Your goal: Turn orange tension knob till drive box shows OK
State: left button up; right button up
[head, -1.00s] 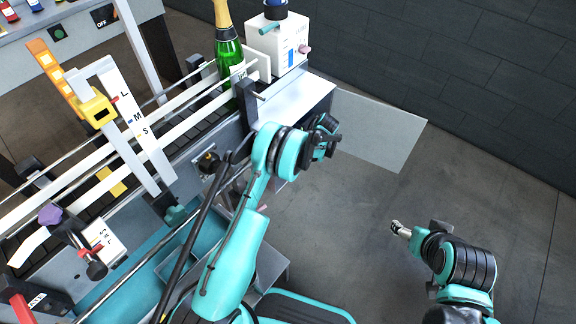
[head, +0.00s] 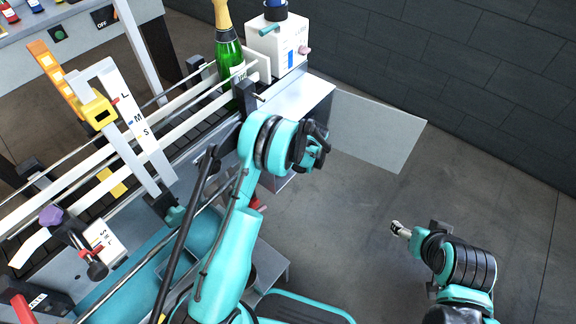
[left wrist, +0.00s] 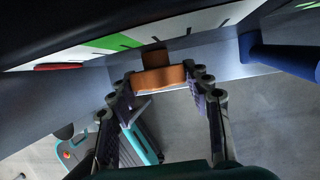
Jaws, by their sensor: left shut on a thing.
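The orange tension knob (left wrist: 160,80) shows in the left wrist view, below a white scale (left wrist: 110,41) with a green band, a red mark and black ticks. My left gripper (left wrist: 163,86) has its two fingers on either side of the knob and is shut on it. In the head view, my left arm hides the knob and my left fingertips. No drive box display can be read in either view. My right gripper (head: 400,229) is away from the machine, over bare floor at the right; its jaws are too small to judge.
A green bottle (head: 229,55) stands upright on the conveyor beside a white box (head: 283,46). A grey panel (head: 380,128) juts out right of the machine. A blue bar (left wrist: 280,55) is right of the knob. The floor around my right arm is clear.

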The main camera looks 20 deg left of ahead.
pick_arm(q)
jog(key=shift+s+n+t+h, duration=0.15)
jog(key=shift+n+t+h, duration=0.25)
jog(key=shift+t, duration=1.1)
jog(key=o, duration=1.2)
jog(key=shift+f, duration=0.1)
jog(key=v, duration=0.7)
jog(key=shift+s+r, duration=0.2)
jog(key=shift+r, duration=0.05)
